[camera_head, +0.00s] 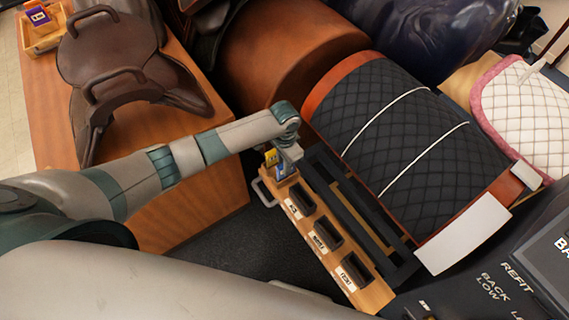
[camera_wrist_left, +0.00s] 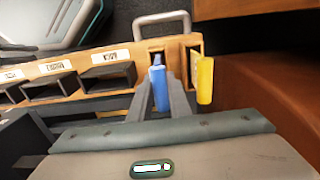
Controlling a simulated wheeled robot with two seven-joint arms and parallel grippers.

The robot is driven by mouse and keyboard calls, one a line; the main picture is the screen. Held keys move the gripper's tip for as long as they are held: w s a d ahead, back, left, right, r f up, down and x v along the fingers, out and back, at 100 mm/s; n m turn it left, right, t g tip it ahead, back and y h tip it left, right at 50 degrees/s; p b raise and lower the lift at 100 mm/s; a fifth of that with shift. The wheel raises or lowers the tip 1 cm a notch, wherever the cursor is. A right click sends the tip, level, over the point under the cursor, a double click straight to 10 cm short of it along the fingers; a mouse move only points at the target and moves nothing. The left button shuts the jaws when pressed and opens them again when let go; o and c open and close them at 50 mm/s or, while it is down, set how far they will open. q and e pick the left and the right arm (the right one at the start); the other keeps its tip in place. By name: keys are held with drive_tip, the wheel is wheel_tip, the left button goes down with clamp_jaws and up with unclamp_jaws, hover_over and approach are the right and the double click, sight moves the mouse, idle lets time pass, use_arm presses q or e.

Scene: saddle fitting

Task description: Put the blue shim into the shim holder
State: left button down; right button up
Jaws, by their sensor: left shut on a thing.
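The blue shim (camera_wrist_left: 157,75) is between the fingers of my left gripper (camera_wrist_left: 160,92) in the left wrist view. The gripper is shut on it. It also shows as a small blue patch below the gripper (camera_head: 284,160) in the head view. Its far end is at a narrow upright slot in a wooden rack (camera_head: 374,296); I cannot tell how deep it sits. A yellow shim (camera_wrist_left: 205,80) stands in or at the neighbouring slot, right of the blue one and apart from it. It shows in the head view too (camera_head: 271,161). My right gripper is not in view.
The rack has several labelled dark pockets (camera_head: 327,233) and a metal handle (camera_head: 263,192) at one end. A black quilted pad (camera_head: 410,130) lies over a barrel form close by. A brown saddle (camera_head: 120,65) and a small wooden box (camera_head: 42,40) stand at upper left.

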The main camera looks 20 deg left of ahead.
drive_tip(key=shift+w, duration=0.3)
use_arm(q)
drive_tip(key=c, duration=1.6)
unclamp_jaws()
drive_tip(key=shift+o, duration=0.2)
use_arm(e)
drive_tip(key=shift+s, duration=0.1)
